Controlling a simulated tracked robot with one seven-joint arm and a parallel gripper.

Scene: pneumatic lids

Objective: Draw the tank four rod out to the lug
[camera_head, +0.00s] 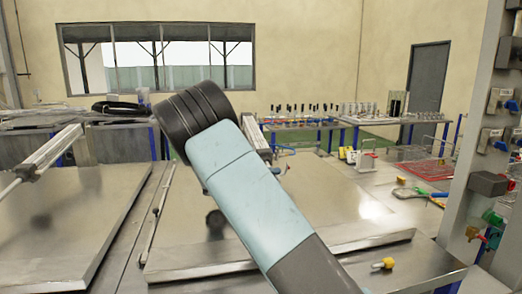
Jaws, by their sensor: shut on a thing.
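My arm crosses the middle of the camera_head view, and my gripper does not show. A silver cylinder (50,150) with a pale rod (10,187) slants over the left tank lid (75,215). A second silver cylinder (257,138) shows partly behind my arm, above the middle tank lid (335,195). Its rod and any lug on it are hidden by my arm. No number shows, so I cannot tell which tank is four. A dark round shape (214,224) shows beside my arm over the middle lid; I cannot tell what it is.
A yellow-tipped fitting (384,263) lies on the metal front ledge (415,268). A grey post (476,150) with valves stands at the right. Benches with tools (300,120) stand at the back. A red mesh tray (430,168) lies at the right.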

